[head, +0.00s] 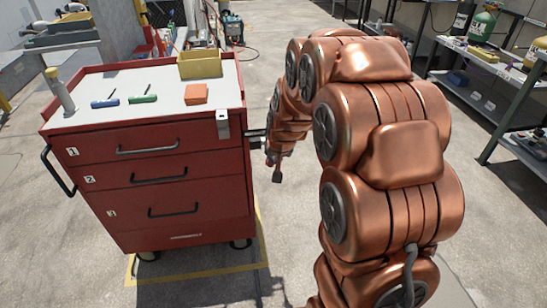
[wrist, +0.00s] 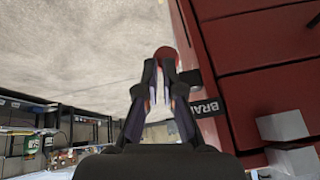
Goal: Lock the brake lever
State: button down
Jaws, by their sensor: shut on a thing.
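The red tool cart (head: 180,205) stands at the left in the head view, and its red side also shows in the wrist view (wrist: 262,50). A black plate with white letters starting "BRA" (wrist: 205,106) is on that side. The brake lever's red knob (wrist: 165,53) shows at the fingertips in the wrist view. My gripper (wrist: 164,72) is shut on the lever, just beside the cart and the plate. The rest of the lever is largely hidden by the fingers. In the head view my gripper is small and partly hidden beside the cart's right side.
On the cart top are a yellow bin (head: 200,66), an orange block (head: 196,94), blue and green tools and a spray bottle (head: 60,92). Shelving (head: 500,100) stands at the right. Concrete floor lies around the cart, with yellow tape (head: 200,272) near its wheels.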

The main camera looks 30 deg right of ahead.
jog(key=s+a+r+p, duration=0.1)
jog(key=s+r, duration=0.6)
jog(key=s, duration=0.2)
jog(key=shift+a, duration=0.4)
jog(key=shift+s+a+f, duration=0.1)
jog(key=shift+s, duration=0.1)
dwell(0.4)
jog(key=s+a+n+g+y, duration=0.1)
jog(key=s+a+n+g, duration=0.4)
jog(key=s, duration=0.8)
jog(key=s+a+n+g, duration=0.1)
jog(key=s+a+g, duration=0.45)
jog(key=s, duration=0.85)
notch_tip(320, 180, up, 18)
jog(key=a+t+p, duration=0.2)
jog(key=t+p, duration=0.1)
jog(key=p, duration=1.4)
jog(key=shift+w, duration=0.45)
jog(key=c, duration=1.9)
grip_release()
